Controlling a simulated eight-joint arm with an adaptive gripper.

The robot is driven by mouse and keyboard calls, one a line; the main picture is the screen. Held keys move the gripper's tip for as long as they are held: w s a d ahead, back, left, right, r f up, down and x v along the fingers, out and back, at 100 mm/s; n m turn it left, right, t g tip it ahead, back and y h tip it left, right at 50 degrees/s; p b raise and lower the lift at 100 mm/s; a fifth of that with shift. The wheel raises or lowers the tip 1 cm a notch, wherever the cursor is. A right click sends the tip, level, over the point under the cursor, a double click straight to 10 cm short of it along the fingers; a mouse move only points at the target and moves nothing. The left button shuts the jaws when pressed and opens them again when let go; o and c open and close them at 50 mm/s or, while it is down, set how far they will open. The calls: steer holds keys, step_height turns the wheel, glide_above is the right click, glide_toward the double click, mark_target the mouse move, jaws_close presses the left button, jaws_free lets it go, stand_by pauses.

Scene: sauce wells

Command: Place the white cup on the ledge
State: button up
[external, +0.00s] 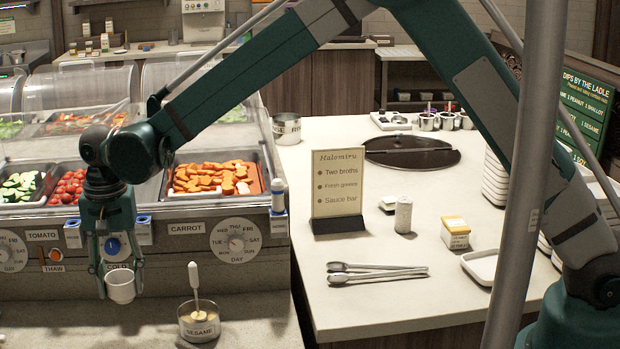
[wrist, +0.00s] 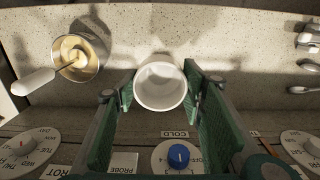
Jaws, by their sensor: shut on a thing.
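The white cup (external: 120,288) is upright between the fingers of my gripper (external: 119,272), in front of the salad bar's panel. My gripper is shut on it from both sides. In the wrist view the white cup (wrist: 160,82) shows its open, empty-looking top between the green fingers (wrist: 157,95). The speckled ledge (external: 75,325) runs along the foot of the panel, below the cup. It also shows in the wrist view (wrist: 215,30). The cup appears to hang above the ledge, but the gap's size is hard to tell.
A sesame sauce well (external: 199,322) with a ladle stands on the ledge to the cup's right. A blue knob (external: 113,246) and dials are on the panel behind.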

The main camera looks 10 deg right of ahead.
mark_target(125, 300)
steer(key=shift+f, duration=2.55)
steer(key=shift+f, duration=0.15)
steer(key=shift+f+b, duration=0.4)
steer(key=shift+f, duration=1.35)
steer(key=shift+f, duration=0.15)
steer(key=o, duration=0.9)
steer(key=shift+r, duration=0.2)
step_height(125, 300, up, 12)
steer(key=shift+p, duration=0.55)
